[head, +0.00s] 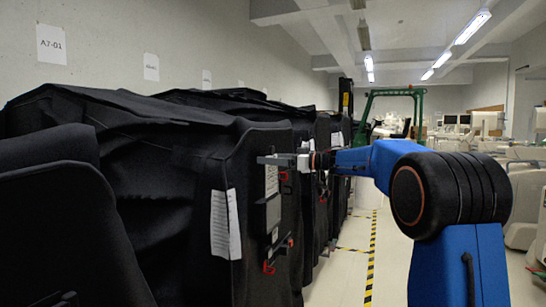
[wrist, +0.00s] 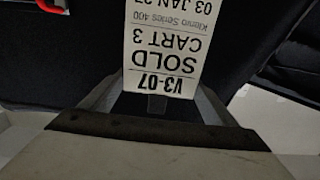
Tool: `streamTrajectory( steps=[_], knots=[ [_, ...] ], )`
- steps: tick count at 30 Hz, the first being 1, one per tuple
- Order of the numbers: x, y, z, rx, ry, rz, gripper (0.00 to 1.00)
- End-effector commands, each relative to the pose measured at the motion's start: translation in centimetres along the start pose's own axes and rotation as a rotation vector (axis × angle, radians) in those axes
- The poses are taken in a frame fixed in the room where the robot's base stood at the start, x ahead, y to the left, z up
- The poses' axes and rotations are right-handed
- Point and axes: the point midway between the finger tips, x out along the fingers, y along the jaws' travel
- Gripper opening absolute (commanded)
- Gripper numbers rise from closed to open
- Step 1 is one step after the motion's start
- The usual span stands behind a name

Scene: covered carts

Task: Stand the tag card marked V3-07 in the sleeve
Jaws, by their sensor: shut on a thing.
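The tag card is a white card printed V3-07, SOLD, CART 3. It shows upside down in the wrist view (wrist: 165,45), its V3-07 end at my gripper (wrist: 156,102). My gripper is shut on that end. In the head view my gripper (head: 283,160) is beside the front face of a black covered cart, and the white card (head: 271,181) hangs below the jaws. A dark grey panel, seemingly the sleeve (head: 273,214), is on the cart face just below the card. I cannot tell whether the card's lower end is inside it.
The black covered cart (head: 190,150) stands in a row along the left wall. A white printed sheet (head: 225,224) hangs on its side. Red clips (head: 268,267) are near the panel. The aisle with yellow-black floor tape (head: 371,262) is open to the right.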

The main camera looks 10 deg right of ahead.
Motion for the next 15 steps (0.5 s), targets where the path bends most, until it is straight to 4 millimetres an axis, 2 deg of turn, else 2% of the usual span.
streamTrajectory(
  steps=[15],
  knots=[
    [0.0,0.0,3.0,0.002,-0.001,-0.001,0.60]
  ],
)
